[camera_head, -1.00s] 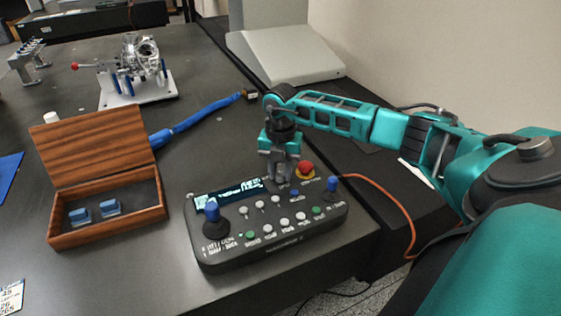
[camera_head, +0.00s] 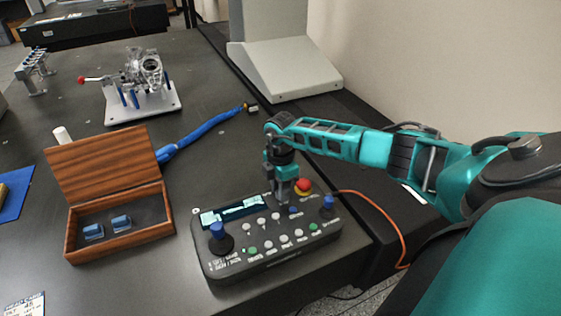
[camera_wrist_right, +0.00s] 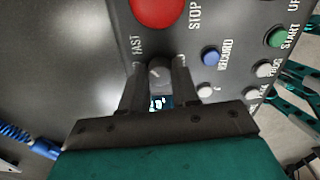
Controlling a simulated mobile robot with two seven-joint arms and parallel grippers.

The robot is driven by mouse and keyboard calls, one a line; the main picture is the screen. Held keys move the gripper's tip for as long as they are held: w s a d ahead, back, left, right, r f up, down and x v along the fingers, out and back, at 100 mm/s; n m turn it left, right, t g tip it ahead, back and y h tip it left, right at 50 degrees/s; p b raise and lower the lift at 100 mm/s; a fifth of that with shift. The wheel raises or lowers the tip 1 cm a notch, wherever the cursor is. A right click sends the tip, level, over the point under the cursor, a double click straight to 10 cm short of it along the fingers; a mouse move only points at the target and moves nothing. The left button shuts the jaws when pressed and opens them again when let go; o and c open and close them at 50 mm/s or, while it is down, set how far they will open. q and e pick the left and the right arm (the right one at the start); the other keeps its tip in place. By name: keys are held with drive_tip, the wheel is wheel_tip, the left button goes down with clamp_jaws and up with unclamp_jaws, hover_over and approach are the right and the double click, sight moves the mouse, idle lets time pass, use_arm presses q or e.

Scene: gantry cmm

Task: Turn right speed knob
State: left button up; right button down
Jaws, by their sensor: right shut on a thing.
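The black control box (camera_head: 265,262) lies on the dark table, with a lit display, several buttons and two blue-topped joysticks. The speed knob (camera_wrist_right: 160,76) is a small grey knob near the "FAST" label, beside the red stop button. In the right wrist view my right gripper (camera_wrist_right: 159,68) has its two fingers on either side of the knob, shut on it. In the head view the right gripper (camera_head: 284,200) points down at the box's back edge, between the display and the red stop button (camera_head: 304,187), and hides the knob. My left gripper is not in view.
An open wooden case (camera_head: 118,242) with two blue-topped pieces stands to the left of the box. A blue cable (camera_head: 205,130) lies behind it. A metal part on a white plate (camera_head: 143,106) stands farther back. An orange cable (camera_head: 385,213) runs off the box's right side.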

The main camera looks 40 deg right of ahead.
drive_tip(key=shift+d+m+p, duration=0.1)
drive_tip(key=shift+m+p, duration=0.2)
drive_tip(key=shift+m, duration=0.3)
drive_tip(key=c, duration=0.8)
unclamp_jaws()
drive_tip(key=shift+c, duration=0.2)
wheel_tip(320, 180, up, 13)
drive_tip(key=shift+p, duration=0.4)
